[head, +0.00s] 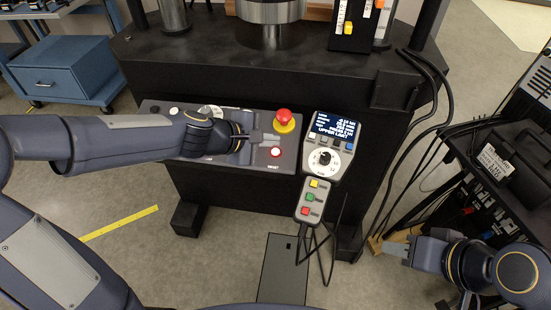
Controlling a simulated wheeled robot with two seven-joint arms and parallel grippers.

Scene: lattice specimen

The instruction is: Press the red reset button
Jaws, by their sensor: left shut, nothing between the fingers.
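My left gripper (272,138) reaches across the panel from the left, shut and empty. Its fingertips show just above and slightly left of the button in the picture; I cannot tell their height over the panel. The button is visible and not covered. My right gripper (394,249) is at the lower right, far from the panel; whether its fingers are open is unclear.
A red mushroom button (284,117) on a yellow base sits just above the fingertips. A display unit (331,140) with a knob stands right of the panel, with a corded pendant (311,201) below. A black cart (495,165) with cables is at right. My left forearm hides part of the panel.

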